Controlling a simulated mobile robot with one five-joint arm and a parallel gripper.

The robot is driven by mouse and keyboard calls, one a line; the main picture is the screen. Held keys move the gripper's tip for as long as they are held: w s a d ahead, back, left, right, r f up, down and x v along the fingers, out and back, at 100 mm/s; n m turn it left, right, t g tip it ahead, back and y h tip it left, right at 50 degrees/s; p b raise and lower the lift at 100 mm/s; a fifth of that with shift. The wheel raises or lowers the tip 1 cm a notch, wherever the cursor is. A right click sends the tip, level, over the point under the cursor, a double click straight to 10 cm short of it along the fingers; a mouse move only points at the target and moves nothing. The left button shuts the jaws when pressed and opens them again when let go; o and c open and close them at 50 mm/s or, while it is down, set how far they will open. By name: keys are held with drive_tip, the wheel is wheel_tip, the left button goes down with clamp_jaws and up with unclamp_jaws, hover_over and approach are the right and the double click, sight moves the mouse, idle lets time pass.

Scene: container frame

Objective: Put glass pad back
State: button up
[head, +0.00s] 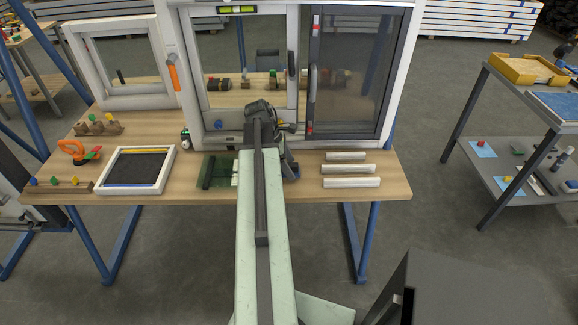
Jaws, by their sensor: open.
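My arm reaches forward over the workbench, and my gripper (262,110) is a dark shape at its far end, in front of the large white window frame (188,75). The jaws are open; the fingertips are too small and dark to make out, and I see nothing held. Flat dark green, partly see-through pieces (216,171) lie on the bench left of my arm; I cannot tell whether one is the glass pad. Small coloured pieces (54,181) stand in a wooden holder at the front left. My arm hides part of the bench.
The workbench (390,180) has white strips (350,169) at right. At left are a white-framed tray (168,164), an orange-handled tool (72,150) and another wooden holder (97,129). A smaller window frame (84,70) stands behind. A grey shelf cart (470,140) stands far right across open floor.

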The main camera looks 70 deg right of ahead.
drive_tip(key=p+v, duration=1)
drive_tip(key=v, duration=0.2)
drive_tip(key=shift+p, duration=0.4)
drive_tip(key=w+a+f+m+t, duration=0.1)
drive_tip(key=w+a+t, duration=0.1)
drive_tip(key=w+a, duration=1.95)
drive_tip(key=w+a+m, duration=0.1)
drive_tip(key=w+a, duration=0.2)
drive_tip(key=a, duration=0.8)
drive_tip(key=w+a+m+t+y, duration=0.1)
drive_tip(key=w+a, duration=0.2)
drive_tip(key=a, duration=0.9)
drive_tip(key=w+a+m+t, duration=0.1)
drive_tip(key=w+a, duration=0.2)
drive_tip(key=a, duration=0.8)
drive_tip(key=shift+w+a+f+y, duration=0.15)
drive_tip(key=shift+a+f+y, duration=0.15)
drive_tip(key=shift+a+f, duration=0.1)
